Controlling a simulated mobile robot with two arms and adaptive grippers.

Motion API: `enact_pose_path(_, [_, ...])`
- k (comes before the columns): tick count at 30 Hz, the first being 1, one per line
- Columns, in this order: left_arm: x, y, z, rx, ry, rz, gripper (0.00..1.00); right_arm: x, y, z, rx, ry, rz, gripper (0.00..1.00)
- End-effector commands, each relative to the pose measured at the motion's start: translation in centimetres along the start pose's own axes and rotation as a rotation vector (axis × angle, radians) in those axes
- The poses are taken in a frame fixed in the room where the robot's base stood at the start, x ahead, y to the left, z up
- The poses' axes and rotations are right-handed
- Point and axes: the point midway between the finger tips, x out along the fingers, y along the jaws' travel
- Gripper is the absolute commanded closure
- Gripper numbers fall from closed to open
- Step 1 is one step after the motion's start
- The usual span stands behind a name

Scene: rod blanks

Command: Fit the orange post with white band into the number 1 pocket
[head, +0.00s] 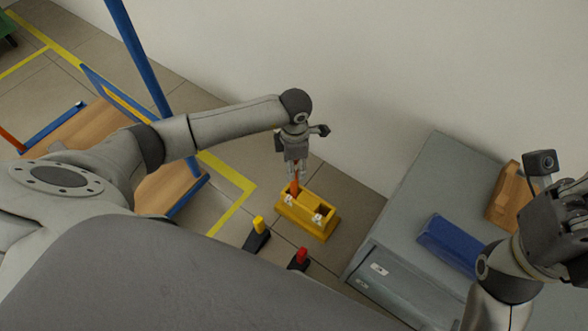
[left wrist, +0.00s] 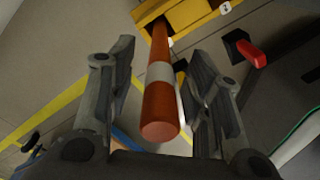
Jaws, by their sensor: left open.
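The orange post with white band (left wrist: 160,112) stands between the fingers of my left gripper (left wrist: 163,58), with gaps on both sides in the left wrist view. That gripper is open and does not hold it. In the head view the post (head: 295,187) is below my left gripper (head: 296,172), its lower end at the left pocket of the yellow block (head: 316,227). The block's right pocket (head: 320,208) looks dark and empty. White number labels are on the block, too small to read surely. My right gripper (head: 562,215) is at the right edge, its fingers unclear.
A yellow-topped post (head: 258,225) and a red-topped post (head: 301,256) stand in dark bases near the block. A grey cabinet (head: 415,185) at right carries a blue box (head: 447,244) and a wooden piece (head: 508,196). A wood-decked cart with blue rails (head: 180,187) stands left.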

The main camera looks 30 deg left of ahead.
Motion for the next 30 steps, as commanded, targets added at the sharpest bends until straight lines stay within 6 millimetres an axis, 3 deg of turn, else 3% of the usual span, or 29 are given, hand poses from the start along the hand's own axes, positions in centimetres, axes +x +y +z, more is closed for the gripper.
enact_pose_path(2, [-0.03, -0.01, 0.01, 0.000, 0.000, 0.000, 0.57, 0.01, 0.00, -0.01, 0.000, 0.000, 0.000, 1.00])
enact_pose_path(12, [-0.04, -0.01, 0.02, 0.000, 0.000, 0.000, 1.00, -0.01, -0.01, 0.00, 0.000, 0.000, 0.000, 1.00])
enact_pose_path(30, [-0.80, 0.05, 0.07, 0.000, -0.002, 0.001, 1.00, 0.32, 0.01, -0.11, 0.001, 0.003, 0.001, 1.00])
